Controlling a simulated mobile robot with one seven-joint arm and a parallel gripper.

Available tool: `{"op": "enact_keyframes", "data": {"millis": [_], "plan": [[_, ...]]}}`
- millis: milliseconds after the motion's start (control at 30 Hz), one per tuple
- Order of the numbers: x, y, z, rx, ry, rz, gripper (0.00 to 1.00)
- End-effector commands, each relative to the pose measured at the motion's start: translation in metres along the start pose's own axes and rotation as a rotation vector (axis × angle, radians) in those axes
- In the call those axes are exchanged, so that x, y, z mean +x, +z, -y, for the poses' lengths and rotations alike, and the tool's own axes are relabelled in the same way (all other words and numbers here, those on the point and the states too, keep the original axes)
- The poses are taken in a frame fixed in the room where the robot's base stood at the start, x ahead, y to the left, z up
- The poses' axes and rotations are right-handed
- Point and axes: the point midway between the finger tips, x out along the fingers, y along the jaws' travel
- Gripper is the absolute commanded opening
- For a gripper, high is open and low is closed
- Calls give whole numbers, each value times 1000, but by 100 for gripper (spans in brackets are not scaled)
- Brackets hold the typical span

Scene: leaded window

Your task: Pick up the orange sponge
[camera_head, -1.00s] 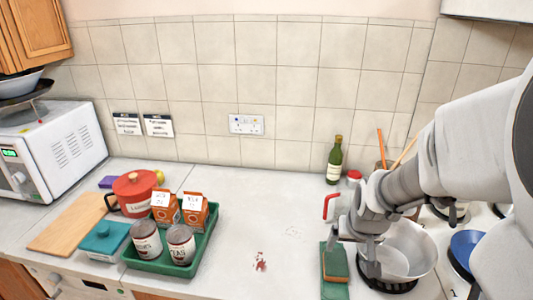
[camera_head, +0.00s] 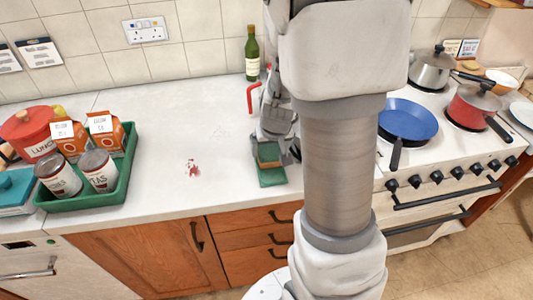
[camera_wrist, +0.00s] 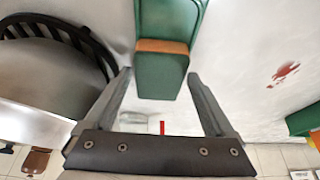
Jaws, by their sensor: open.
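The orange sponge (camera_head: 268,152) rests on a green holder (camera_head: 271,178) near the front edge of the worktop. In the wrist view the sponge shows as an orange band (camera_wrist: 162,46) with a green face beside it; the green holder (camera_wrist: 170,16) continues at the top edge. My gripper (camera_head: 272,134) is just behind and above the sponge in the head view. In the wrist view my gripper (camera_wrist: 159,75) is open and empty, with the sponge's green end between the fingertip lines. I cannot tell whether the fingers touch it.
A green bottle (camera_head: 252,54) and a red-handled item (camera_head: 254,97) stand behind. A green tray (camera_head: 124,168) with cans and cartons is at left. A red stain (camera_head: 193,168) marks the otherwise clear middle. A dark rack (camera_wrist: 62,28) is close in the wrist view.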

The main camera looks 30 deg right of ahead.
Motion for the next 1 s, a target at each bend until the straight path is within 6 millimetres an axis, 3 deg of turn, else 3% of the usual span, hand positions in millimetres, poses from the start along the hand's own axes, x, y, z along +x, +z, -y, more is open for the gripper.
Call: {"op": "enact_keyframes", "data": {"millis": [33,133,400,733,1000], "plan": [[11,1,-1,1,1,1,89],[18,1,0,2,0,1,89],[19,0,0,0,0,0,89],[19,0,0,0,0,0,29],[18,0,0,0,0,-1,28]]}}
